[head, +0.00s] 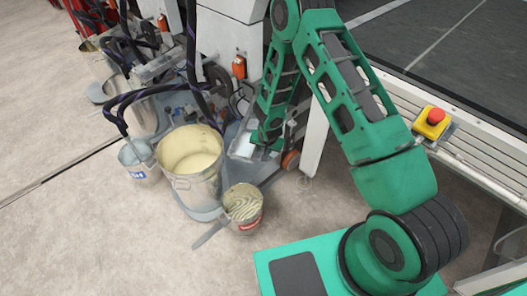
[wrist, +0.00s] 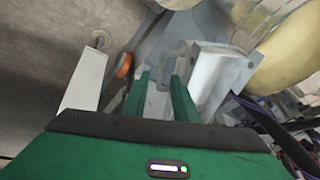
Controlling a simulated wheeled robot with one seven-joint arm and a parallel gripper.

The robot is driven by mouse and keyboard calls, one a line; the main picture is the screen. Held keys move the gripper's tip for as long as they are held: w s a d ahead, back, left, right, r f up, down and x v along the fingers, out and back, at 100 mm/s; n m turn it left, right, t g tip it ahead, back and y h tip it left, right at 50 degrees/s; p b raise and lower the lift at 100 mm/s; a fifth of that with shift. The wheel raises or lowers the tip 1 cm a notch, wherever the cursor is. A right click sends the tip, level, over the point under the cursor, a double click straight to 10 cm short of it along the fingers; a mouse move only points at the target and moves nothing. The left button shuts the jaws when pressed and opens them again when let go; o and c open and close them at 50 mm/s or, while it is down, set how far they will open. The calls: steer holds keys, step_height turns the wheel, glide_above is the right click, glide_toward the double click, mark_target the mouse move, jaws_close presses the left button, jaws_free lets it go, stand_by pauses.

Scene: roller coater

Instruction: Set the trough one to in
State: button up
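What looks like the trough is a pale grey metal box (wrist: 218,72) with a grey loop handle (wrist: 172,52) on its near side in the wrist view. In the head view a pale grey piece (head: 242,146) beside my gripper is probably the same box. My gripper (wrist: 162,75) is open, its two green fingers apart and pointing at the handle. The handle shows just past and between the fingertips; I cannot tell whether they touch. In the head view my gripper (head: 262,143) is low beside the machine, its fingers mostly hidden by the arm.
A large bucket (head: 190,165) of cream liquid, a smaller bucket (head: 243,207) and a white-grey pail (head: 138,162) stand left of my gripper. An orange wheel (head: 290,160) and a white machine leg (head: 315,140) are close on the right.

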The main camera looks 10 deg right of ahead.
steer(key=shift+x, duration=0.85)
jaws_close()
stand_by(0.9)
